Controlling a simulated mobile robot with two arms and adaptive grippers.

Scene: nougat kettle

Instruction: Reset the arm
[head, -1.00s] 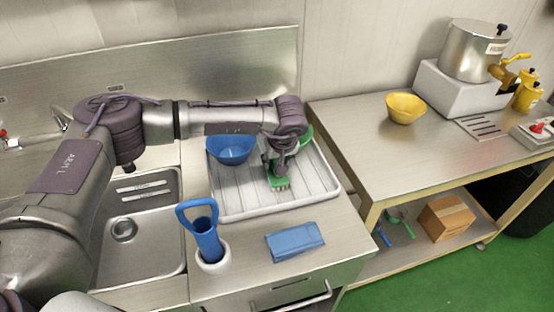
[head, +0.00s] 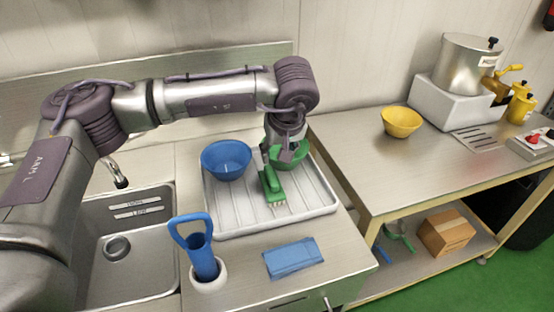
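My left arm reaches in from the left across the sink, and its gripper (head: 278,158) points down over the white drying tray (head: 235,220). The fingers look apart, one to the left and one to the right. A green brush (head: 272,186) is in the tray just below the fingers, its pale bristles toward the front. The gripper partly hides the brush's upper end and a green bowl (head: 296,160) behind it. A blue bowl (head: 226,161) is at the tray's back left. My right gripper is out of view.
A blue-handled tool stands in a white holder (head: 208,274), beside a folded blue cloth (head: 293,258). The sink (head: 125,248) is at left. On the right table are a yellow bowl (head: 401,122) and a metal kettle (head: 466,64); a cardboard box (head: 446,232) sits below.

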